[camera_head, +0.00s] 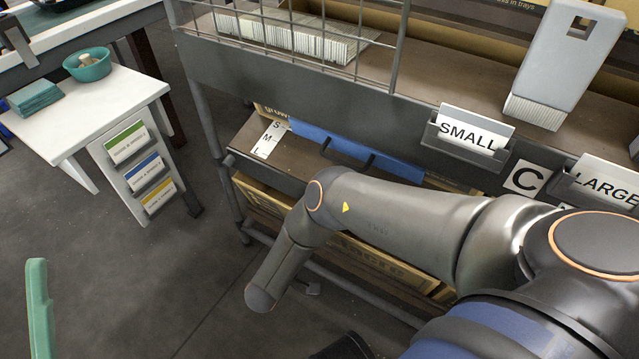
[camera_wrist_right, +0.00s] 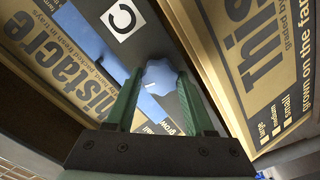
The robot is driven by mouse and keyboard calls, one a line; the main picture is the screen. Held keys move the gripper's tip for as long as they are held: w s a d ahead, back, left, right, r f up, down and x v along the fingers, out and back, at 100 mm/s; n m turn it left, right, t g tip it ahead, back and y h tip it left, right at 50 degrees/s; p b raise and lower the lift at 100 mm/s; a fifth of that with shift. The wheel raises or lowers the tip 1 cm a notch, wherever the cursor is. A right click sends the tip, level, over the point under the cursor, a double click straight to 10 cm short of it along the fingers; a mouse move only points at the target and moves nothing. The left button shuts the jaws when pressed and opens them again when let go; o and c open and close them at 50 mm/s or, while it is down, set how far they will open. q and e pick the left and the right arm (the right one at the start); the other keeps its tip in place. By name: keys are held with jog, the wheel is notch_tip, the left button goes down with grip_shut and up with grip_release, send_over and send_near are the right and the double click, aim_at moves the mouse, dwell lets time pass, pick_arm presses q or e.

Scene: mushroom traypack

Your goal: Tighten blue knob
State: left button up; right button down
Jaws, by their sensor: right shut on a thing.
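The blue knob (camera_wrist_right: 159,77) is a light blue, lobed knob on a dark panel in the right wrist view. My right gripper (camera_wrist_right: 158,88) has its two green fingers on either side of the knob and is shut on it. In the head view the knob and the right gripper's fingers are hidden; only my right arm shows, reaching down in front of the rack. My left gripper is not clearly in view; a green piece at the lower left edge of the head view cannot be identified for certain.
A blue strip (camera_wrist_right: 88,38) lies beside the knob, near a "C" label (camera_wrist_right: 122,19). Printed cardboard boxes (camera_wrist_right: 250,60) flank the gripper. In the head view, a grey rack with a SMALL card (camera_head: 469,131) stands ahead, and a white table (camera_head: 95,110) holds a teal bowl (camera_head: 88,66).

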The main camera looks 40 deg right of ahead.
jog(key=shift+m, duration=0.3)
pick_arm(q)
jog(key=shift+n, duration=0.3)
jog(key=shift+s+a+r+p, duration=0.1)
jog(key=shift+a+r+p, duration=0.1)
jog(key=shift+r+p, duration=1.2)
jog(key=shift+a+r+p, duration=0.15)
jog(key=shift+r+p, duration=1)
jog(key=shift+r, duration=0.35)
pick_arm(e)
jog(key=shift+n, duration=16.9)
jog(key=shift+c, duration=1.3)
grip_release()
